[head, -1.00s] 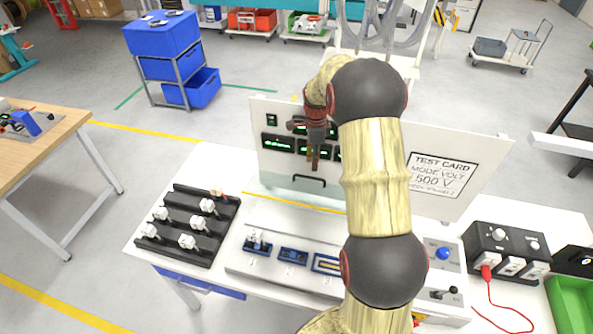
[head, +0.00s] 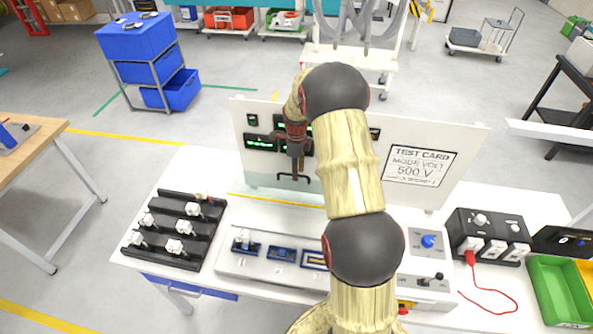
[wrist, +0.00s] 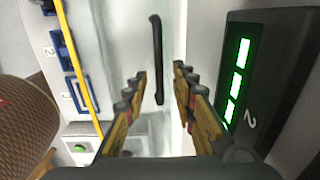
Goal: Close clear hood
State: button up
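The clear hood (head: 262,185) is a faint see-through sheet above the test bench, in front of the upright panel; its exact tilt is hard to tell. A yellow strip (head: 275,201) runs across in front of it. Its black bar handle (head: 283,176) also shows in the wrist view (wrist: 157,58), ahead of the fingertips. My gripper (head: 298,174) points down at the handle. In the wrist view my gripper (wrist: 160,75) is open, its two fingers apart with the handle lined up between their tips. Whether they touch it is unclear.
The white panel (head: 470,140) carries green displays (head: 260,142) and a test card. A black rack (head: 165,250) with white parts stands left on the bench. At right are a black box (head: 488,222) with a red cable and a green bin (head: 557,290). My arm hides the bench's middle.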

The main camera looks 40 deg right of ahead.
jog(key=shift+f, duration=0.2)
jog(key=shift+c, duration=0.8)
grip_shut()
